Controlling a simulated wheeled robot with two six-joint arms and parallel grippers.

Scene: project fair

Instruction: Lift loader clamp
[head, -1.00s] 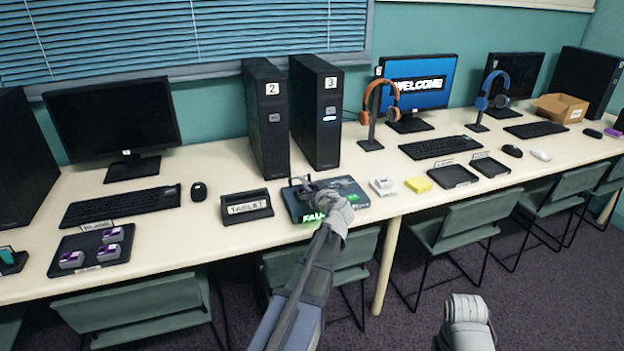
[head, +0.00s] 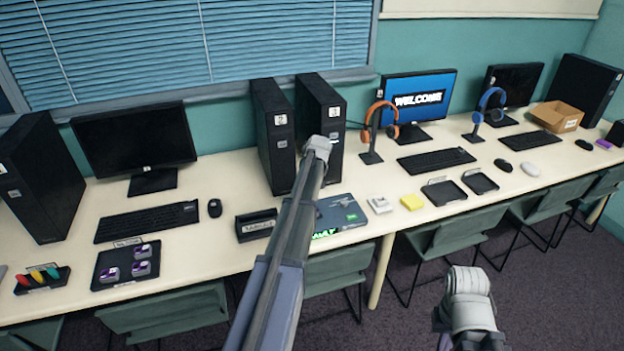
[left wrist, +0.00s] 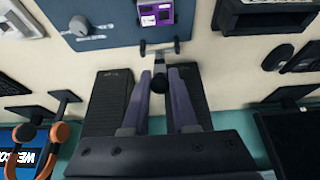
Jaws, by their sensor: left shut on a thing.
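The loader (head: 345,212) is a flat dark blue-grey unit on the table, left of the small white box. Its left side and the clamp are hidden behind my left arm in the head view. In the left wrist view, the loader (left wrist: 115,28) shows a grey dial and a purple-and-white block. The loader clamp (left wrist: 163,48) shows as a bar with dark ends and a black knob between my fingers. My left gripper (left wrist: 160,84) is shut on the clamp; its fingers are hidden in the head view. My right gripper is out of view; only part of that arm shows.
Two black towers (head: 272,135) stand close behind the loader. Chairs (head: 455,232) line the front edge. A tray (head: 125,266) with purple blocks is further left.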

